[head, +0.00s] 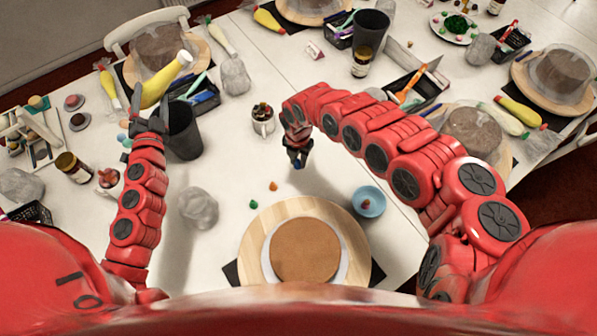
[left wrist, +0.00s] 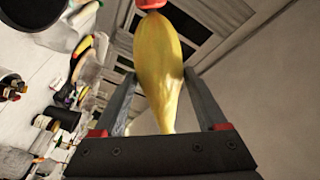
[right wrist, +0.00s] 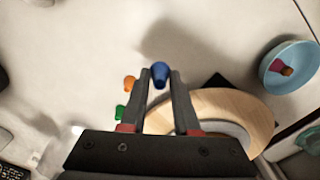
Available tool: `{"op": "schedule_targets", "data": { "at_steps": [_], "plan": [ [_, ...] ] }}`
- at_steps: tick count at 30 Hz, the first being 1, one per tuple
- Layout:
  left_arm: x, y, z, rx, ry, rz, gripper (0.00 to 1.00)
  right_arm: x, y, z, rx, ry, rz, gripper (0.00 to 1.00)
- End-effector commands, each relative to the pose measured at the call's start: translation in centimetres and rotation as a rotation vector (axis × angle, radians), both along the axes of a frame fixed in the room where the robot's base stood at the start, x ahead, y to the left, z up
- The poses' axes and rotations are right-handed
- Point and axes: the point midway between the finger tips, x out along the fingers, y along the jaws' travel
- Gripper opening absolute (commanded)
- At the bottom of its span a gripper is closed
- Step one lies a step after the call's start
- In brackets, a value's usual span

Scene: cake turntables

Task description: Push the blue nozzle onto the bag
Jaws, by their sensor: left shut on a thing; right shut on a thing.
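My left gripper (head: 150,112) is shut on a yellow piping bag (head: 160,84), held up and tilted above the table at the left. The bag's pale end points up and to the right in the head view. In the left wrist view the bag (left wrist: 160,70) stands between the fingers, with a red-orange piece at the top edge. My right gripper (head: 297,158) is shut on the blue nozzle, held above the middle of the table. The nozzle (right wrist: 160,73) shows between the fingertips in the right wrist view. Nozzle and bag are well apart.
Below my right gripper lie an orange nozzle (head: 273,186) and a green nozzle (head: 253,204). A blue bowl (head: 380,203) holds a small reddish piece. A wooden turntable (head: 255,232) bears a brown cake. A dark cup (head: 183,135) stands by my left gripper; a mug (head: 263,126) stands mid-table.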

Motion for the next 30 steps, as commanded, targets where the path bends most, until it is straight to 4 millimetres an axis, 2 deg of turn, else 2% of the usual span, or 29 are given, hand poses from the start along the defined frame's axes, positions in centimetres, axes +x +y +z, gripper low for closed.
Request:
{"op": "schedule_targets", "data": {
  "at_steps": [1,12,23,24,27,30],
  "plan": [
    [0.0,0.0,1.2,0.0,-0.001,-0.001,0.54,0.0,-0.1,1.3,-0.001,0.0,0.0,0.0],
    [0.0,0.0,4.8,0.0,-0.001,-0.001,0.54,0.0,0.0,5.8,-0.001,0.002,0.0,0.0],
    [0.0,0.0,5.0,0.0,-0.001,-0.001,0.54,0.0,0.0,6.2,0.0,0.001,0.0,0.0],
    [0.0,0.0,5.0,0.0,-0.001,-0.001,0.67,-0.1,0.0,6.2,0.0,0.001,0.0,0.0],
    [0.0,0.0,5.0,0.0,-0.001,-0.001,0.49,0.0,0.0,6.2,0.0,0.001,0.0,0.0],
    [0.0,0.0,5.0,0.001,-0.001,-0.002,0.48,0.0,0.0,6.1,0.0,0.001,0.0,0.0]
  ]
}}
